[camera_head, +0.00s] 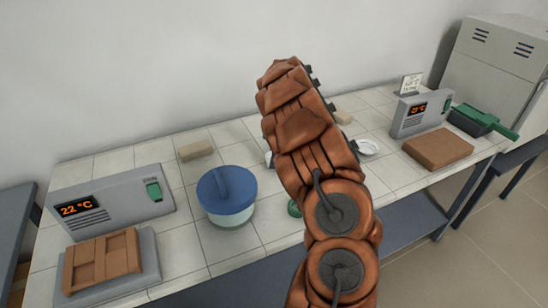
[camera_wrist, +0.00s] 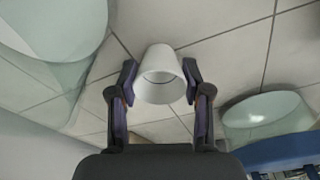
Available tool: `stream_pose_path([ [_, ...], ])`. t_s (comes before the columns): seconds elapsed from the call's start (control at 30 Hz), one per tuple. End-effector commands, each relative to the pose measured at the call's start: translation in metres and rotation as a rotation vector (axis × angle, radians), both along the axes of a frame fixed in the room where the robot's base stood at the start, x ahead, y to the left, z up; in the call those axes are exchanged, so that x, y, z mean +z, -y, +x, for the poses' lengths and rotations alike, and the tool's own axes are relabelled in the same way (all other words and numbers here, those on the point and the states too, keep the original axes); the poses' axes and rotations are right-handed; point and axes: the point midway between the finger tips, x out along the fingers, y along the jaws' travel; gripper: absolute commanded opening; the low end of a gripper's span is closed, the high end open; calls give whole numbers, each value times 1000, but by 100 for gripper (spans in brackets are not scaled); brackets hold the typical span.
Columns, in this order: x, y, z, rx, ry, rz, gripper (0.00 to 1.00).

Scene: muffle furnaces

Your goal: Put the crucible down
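In the wrist view, a small white crucible (camera_wrist: 161,76) sits between the two fingertips of my gripper (camera_wrist: 160,82). The fingertips press against it from both sides, and its round mouth shows towards the camera. Pale floor-like tiles show behind it; I cannot tell whether its base touches the surface. In the head view, my brown arm covers the gripper and the crucible.
A tiled bench (camera_head: 185,235) carries a glass vessel with a blue lid (camera_head: 227,188), a left furnace (camera_head: 110,204) reading 22 °C and a right furnace (camera_head: 422,113). A brick-like block (camera_head: 195,151) and a white dish (camera_head: 367,147) stand near the arm. Clear glass (camera_wrist: 268,112) shows beside the gripper.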

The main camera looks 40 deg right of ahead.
Motion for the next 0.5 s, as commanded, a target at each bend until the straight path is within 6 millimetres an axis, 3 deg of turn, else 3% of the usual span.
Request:
stream_pose_path([
  [0.2, 0, 0, 0, 0, 0, 0, 72],
  [0.5, 1, 0, 0, 0, 0, 0, 72],
])
